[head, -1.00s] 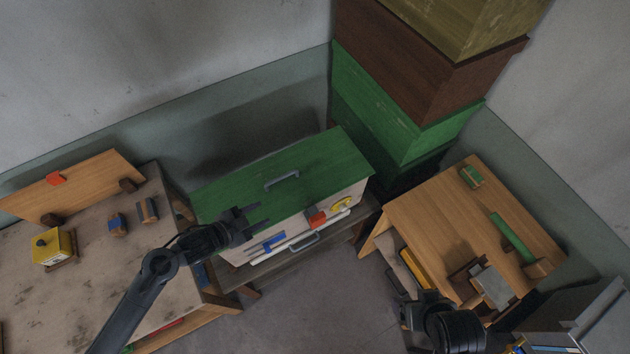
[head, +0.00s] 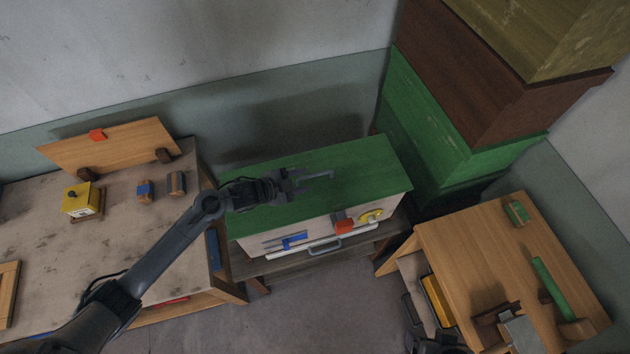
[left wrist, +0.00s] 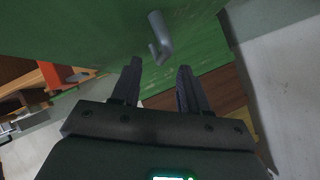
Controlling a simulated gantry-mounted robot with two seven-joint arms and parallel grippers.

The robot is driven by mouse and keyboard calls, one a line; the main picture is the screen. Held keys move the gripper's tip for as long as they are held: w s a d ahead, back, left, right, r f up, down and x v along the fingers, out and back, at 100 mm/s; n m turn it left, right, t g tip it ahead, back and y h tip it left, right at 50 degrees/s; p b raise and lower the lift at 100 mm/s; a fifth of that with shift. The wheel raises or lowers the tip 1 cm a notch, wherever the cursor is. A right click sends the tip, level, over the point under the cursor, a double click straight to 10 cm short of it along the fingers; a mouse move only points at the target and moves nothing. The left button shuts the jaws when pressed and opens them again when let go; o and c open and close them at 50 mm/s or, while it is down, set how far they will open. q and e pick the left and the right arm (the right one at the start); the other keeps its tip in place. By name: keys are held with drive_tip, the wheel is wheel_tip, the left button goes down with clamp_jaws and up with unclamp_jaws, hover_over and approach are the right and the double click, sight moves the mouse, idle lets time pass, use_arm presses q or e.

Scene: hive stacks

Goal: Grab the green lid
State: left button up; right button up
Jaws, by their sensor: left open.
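The green lid (head: 365,163) is a flat green board on top of a pale box in the middle of the head view. It has a grey bar handle (head: 318,175). My left gripper (head: 303,181) is open over the lid, close to the handle. In the left wrist view the lid (left wrist: 85,30) fills the upper part, and the handle (left wrist: 160,38) stands just beyond the open, empty fingertips (left wrist: 157,68). Whether they touch it I cannot tell. My right gripper (head: 412,328) shows only in part at the bottom edge.
The box front carries a red block (head: 343,226), a yellow round piece (head: 372,216) and a blue piece (head: 295,240). A tall stack of hive boxes (head: 450,100) stands behind on the right. A workbench (head: 130,235) is at left and a wooden table (head: 470,240) at right.

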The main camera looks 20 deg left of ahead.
sight(313, 176)
use_arm(q)
drive_tip(key=shift+x, duration=2.4)
drive_tip(key=shift+w+r, duration=0.1)
drive_tip(key=shift+r, duration=0.1)
clamp_jaws()
drive_tip(key=shift+r, duration=0.15)
